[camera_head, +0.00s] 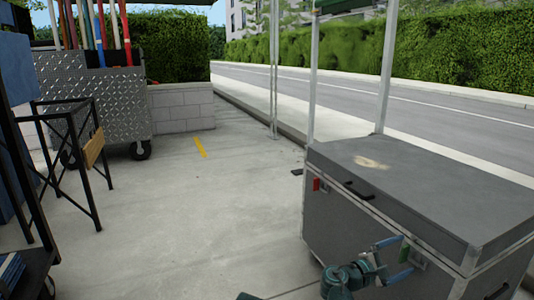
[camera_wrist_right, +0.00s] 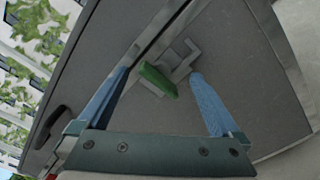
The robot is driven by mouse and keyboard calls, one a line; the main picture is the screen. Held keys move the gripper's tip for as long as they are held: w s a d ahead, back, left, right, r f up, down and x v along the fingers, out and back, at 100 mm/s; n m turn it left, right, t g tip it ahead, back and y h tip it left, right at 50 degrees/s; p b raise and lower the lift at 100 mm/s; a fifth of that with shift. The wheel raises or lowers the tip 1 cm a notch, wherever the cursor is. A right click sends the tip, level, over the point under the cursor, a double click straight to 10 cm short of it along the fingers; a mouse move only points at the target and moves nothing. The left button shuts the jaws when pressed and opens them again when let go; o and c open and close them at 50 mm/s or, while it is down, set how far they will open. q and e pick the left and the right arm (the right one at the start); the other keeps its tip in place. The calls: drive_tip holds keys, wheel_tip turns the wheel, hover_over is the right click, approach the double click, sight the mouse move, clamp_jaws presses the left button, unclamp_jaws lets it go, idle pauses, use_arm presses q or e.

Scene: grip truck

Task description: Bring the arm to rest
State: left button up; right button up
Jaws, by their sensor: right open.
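My right gripper (camera_head: 405,254) is at the lower right of the head view, in front of the grey case (camera_head: 430,190). Its two blue fingers are spread apart. In the right wrist view the open fingers (camera_wrist_right: 160,74) stand on either side of a green latch (camera_wrist_right: 158,81) on a metal plate on the case. The latch also shows in the head view (camera_head: 404,251). Nothing is clamped between the fingers; I cannot tell how far the latch sits from them. My left gripper is not in view.
The case has a black handle (camera_head: 358,189), a red latch (camera_head: 316,184) and metal posts (camera_head: 388,65). A black metal frame (camera_head: 85,185) stands at the left, with a diamond-plate cart (camera_head: 95,100) behind. The concrete floor (camera_head: 200,220) between is clear.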

drive_tip(key=n, duration=0.4)
drive_tip(key=shift+w+n, duration=0.1)
drive_tip(key=shift+n, duration=1.6)
drive_tip(key=shift+a, duration=0.1)
